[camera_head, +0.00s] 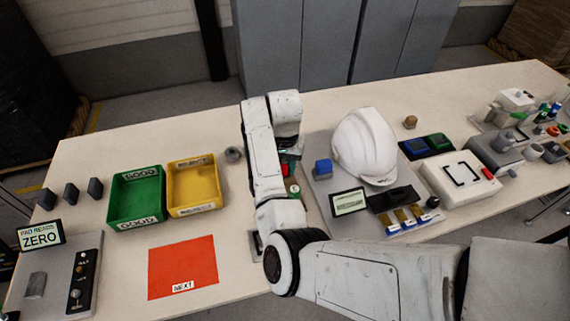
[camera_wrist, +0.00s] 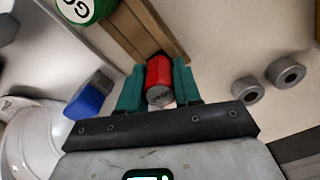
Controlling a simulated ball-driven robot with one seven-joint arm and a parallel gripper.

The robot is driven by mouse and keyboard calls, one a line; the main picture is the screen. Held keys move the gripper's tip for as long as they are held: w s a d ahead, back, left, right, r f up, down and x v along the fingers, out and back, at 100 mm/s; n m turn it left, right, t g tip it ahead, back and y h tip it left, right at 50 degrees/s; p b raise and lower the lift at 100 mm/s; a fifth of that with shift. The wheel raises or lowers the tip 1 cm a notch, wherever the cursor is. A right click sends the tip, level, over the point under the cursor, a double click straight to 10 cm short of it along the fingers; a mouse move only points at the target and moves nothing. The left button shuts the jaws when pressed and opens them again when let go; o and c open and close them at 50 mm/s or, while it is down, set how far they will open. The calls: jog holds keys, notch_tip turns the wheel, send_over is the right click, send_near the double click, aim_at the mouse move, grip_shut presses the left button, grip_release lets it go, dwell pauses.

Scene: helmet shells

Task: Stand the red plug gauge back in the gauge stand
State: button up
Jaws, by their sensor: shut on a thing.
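The red plug gauge (camera_wrist: 158,72) is between the green fingers of my gripper (camera_wrist: 159,88) in the wrist view, its grey end facing the camera. My gripper is shut on it. A brown wooden piece with a groove (camera_wrist: 135,32), which looks like the gauge stand, lies just beyond the gauge. I cannot tell whether the gauge touches it or sits in it. A green round piece marked GO (camera_wrist: 80,8) is beside the wood. In the head view my arm hides most of the stand; a bit of red (camera_head: 286,169) shows beside the arm.
The white helmet (camera_head: 364,147) and blue block (camera_head: 323,169) stand close to the right of my arm. Two grey rings (camera_wrist: 247,89) (camera_wrist: 286,70) lie right of my gripper in the wrist view. Green (camera_head: 136,197) and yellow (camera_head: 196,185) bins are to the left.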

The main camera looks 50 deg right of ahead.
jog(key=shift+f, duration=0.6)
dwell(0.5)
dwell(0.5)
jog(key=o, duration=1)
jog(key=shift+r, duration=0.1)
notch_tip(320, 180, up, 11)
jog(key=shift+f, duration=0.15)
